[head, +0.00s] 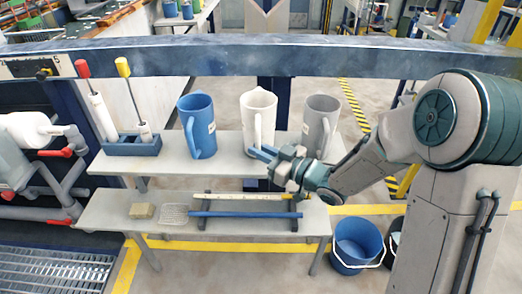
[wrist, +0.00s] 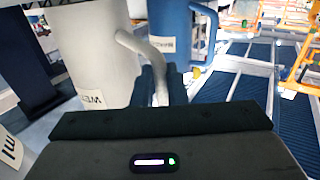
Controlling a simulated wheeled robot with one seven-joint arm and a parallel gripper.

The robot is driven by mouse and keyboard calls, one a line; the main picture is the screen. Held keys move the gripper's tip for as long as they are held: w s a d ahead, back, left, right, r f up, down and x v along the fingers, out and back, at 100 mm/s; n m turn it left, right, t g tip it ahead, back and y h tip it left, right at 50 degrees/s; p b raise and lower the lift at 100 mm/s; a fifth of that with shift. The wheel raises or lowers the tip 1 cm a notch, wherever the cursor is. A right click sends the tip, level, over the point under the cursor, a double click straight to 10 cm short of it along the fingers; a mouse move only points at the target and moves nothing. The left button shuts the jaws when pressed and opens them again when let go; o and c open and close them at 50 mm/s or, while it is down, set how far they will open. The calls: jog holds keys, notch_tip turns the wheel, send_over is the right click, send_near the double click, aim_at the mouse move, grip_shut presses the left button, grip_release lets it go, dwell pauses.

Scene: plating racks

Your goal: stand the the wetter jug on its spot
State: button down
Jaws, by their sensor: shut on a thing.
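The white jug (head: 256,110) is upright in the middle of the upper shelf, between a blue jug (head: 198,125) and a grey jug (head: 320,120). My gripper (head: 262,154) is at the lower part of the white jug's handle. In the wrist view my gripper (wrist: 160,88) is shut on that handle. The white jug (wrist: 95,45) there bears a label that seems to begin "WE". The blue jug (wrist: 172,35) stands behind it with a label I cannot read clearly. I cannot tell whether the white jug's base touches the shelf. No marked spot is clearly visible.
The upper shelf (head: 225,168) also holds a blue holder (head: 132,146) with red- and yellow-topped tools at left. The lower shelf (head: 290,222) carries a sponge, a clear tray and rods. A blue beam (head: 300,55) crosses behind. A blue bucket (head: 357,245) stands on the floor at right.

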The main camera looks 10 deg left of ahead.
jog(key=shift+f+b, duration=0.4)
jog(key=shift+f, duration=0.1)
jog(key=c, duration=1.4)
grip_release()
jog(key=shift+r, duration=0.1)
jog(key=shift+o, duration=0.2)
